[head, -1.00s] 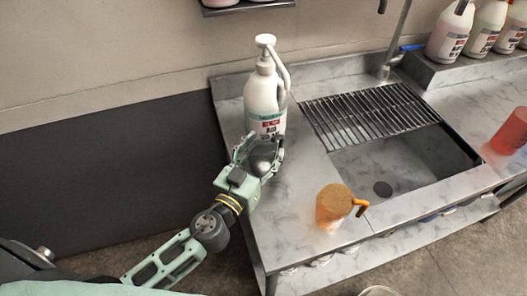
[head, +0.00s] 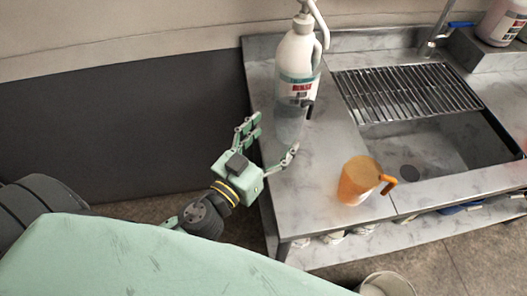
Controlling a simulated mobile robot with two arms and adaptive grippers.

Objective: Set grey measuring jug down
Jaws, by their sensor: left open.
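The grey measuring jug (head: 289,127) appears to stand on the left part of the steel counter (head: 320,175), directly in front of a white pump bottle (head: 298,58). It looks smoky and see-through, with a dark handle on its right side. Whether it touches the bottle I cannot tell. My left gripper (head: 274,136) is open and empty, its fingers spread on the near side of the jug, at the counter's left edge. A small gap seems to show between the fingers and the jug. My right gripper is out of view.
An orange jug (head: 359,181) stands on the counter's front edge, right of my gripper. Behind it are a sink (head: 440,147) and a wire rack (head: 408,92). A bucket (head: 388,284) is on the floor. Bare counter lies between the two jugs.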

